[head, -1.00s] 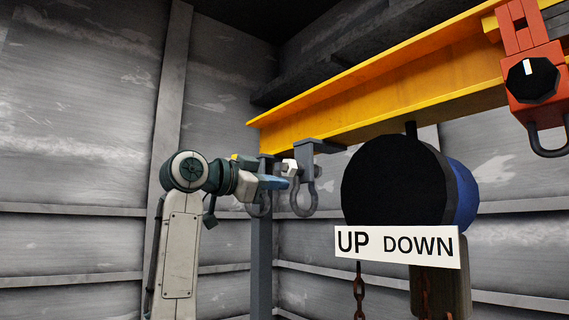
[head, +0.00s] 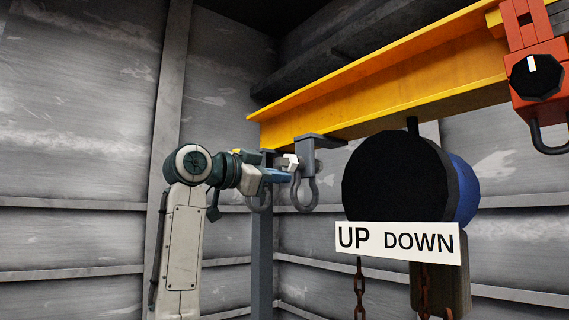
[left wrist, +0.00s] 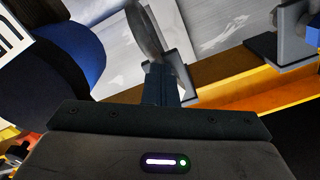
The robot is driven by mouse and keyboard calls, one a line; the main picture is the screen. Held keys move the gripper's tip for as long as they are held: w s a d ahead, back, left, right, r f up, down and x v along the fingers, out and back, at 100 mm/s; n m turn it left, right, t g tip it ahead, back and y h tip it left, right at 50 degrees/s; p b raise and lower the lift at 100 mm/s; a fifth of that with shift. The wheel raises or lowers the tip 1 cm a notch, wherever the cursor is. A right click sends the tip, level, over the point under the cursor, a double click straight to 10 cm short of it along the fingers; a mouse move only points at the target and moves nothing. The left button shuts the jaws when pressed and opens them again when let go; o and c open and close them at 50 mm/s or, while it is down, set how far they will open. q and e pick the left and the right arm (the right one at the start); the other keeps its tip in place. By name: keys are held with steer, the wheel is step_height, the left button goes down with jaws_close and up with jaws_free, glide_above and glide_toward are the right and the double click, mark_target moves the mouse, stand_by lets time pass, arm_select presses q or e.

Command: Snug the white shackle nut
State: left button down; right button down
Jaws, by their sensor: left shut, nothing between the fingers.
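The white shackle nut (head: 291,161) sits at the upper left of a grey shackle (head: 309,193), which hangs from a bracket under the yellow beam. My left gripper (head: 288,177) is shut and empty, its blue fingertips just below the nut and in front of the shackle's left side. I cannot tell whether they touch the nut. My right gripper is not in view.
The yellow beam (head: 370,90) runs above. A black and blue hoist motor (head: 395,180) with an UP DOWN sign (head: 398,242) is to the right. A red unit (head: 537,80) hangs at far right.

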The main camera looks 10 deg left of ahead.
arm_select(q)
steer(key=shift+w+a+r+p, duration=0.25)
steer(key=shift+a+p, duration=0.1)
steer(key=shift+p, duration=0.1)
steer(key=shift+w+a+r+p, duration=0.35)
steer(key=shift+a+r+p, duration=0.05)
steer(key=shift+p, duration=0.3)
steer(key=shift+a+r, duration=0.1)
steer(key=shift+w+a, duration=0.1)
steer(key=shift+w, duration=0.05)
stand_by(0.5)
